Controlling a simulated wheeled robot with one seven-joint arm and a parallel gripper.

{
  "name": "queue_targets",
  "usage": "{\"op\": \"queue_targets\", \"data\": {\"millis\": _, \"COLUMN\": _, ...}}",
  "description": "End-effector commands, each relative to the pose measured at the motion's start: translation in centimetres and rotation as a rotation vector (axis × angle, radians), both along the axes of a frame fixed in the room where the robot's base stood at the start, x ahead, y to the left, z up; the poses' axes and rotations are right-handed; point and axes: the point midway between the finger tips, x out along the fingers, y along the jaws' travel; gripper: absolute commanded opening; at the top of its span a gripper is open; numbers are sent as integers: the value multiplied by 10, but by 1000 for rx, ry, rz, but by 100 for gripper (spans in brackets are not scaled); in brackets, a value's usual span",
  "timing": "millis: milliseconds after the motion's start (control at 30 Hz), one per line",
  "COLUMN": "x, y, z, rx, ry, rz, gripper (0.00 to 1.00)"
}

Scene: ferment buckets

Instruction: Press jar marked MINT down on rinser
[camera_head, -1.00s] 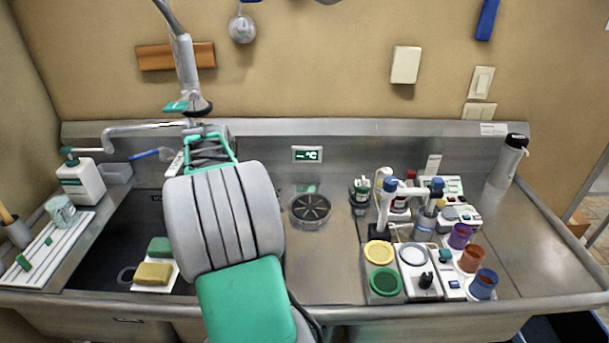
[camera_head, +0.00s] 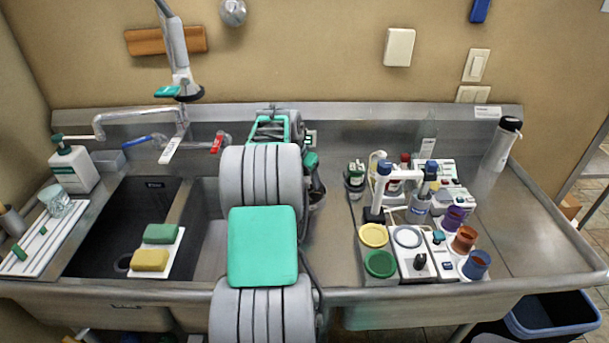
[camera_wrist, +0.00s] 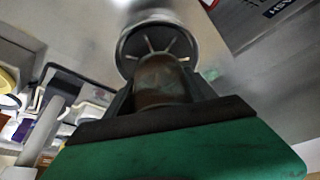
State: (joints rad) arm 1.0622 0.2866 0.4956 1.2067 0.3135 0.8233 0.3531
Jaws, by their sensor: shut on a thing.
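The rinser (camera_wrist: 157,37) is a round metal fitting with radial spokes in the wrist view. In the head view only part of its rim (camera_head: 317,202) shows beside my arm. My gripper (camera_wrist: 160,88) is shut on a brownish, rounded jar (camera_wrist: 160,80). The jar lies between the dark fingers and overlaps the rinser's spokes in the wrist view. I cannot tell whether it touches the rinser. No MINT marking is readable, and the jar's far end is hard to make out. In the head view my gripper (camera_head: 317,187) points down behind my arm, over the rinser area.
Right of the rinser stand a small dark container (camera_head: 355,178) and a crowded station with a yellow-rimmed cup (camera_head: 373,235), a green-rimmed cup (camera_head: 380,263) and several coloured cups. A sink basin (camera_head: 120,225) with sponges (camera_head: 150,260) lies left.

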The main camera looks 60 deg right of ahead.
Motion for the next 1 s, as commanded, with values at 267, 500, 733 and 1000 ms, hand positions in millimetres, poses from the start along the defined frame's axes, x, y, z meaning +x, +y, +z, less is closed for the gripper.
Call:
{"op": "queue_targets", "data": {"millis": 267, "x": 0, "y": -1, "z": -11, "rx": -3, "ry": -2, "rz": 1, "gripper": 0}}
{"op": "queue_targets", "data": {"millis": 500, "x": 1, "y": 0, "z": -11, "rx": -2, "ry": -1, "rz": 0, "gripper": 0}}
{"op": "queue_targets", "data": {"millis": 733, "x": 1, "y": 1, "z": -12, "rx": -2, "ry": 0, "rz": 1, "gripper": 0}}
{"op": "queue_targets", "data": {"millis": 1000, "x": 1, "y": 1, "z": -16, "rx": -2, "ry": -1, "rz": 0, "gripper": 0}}
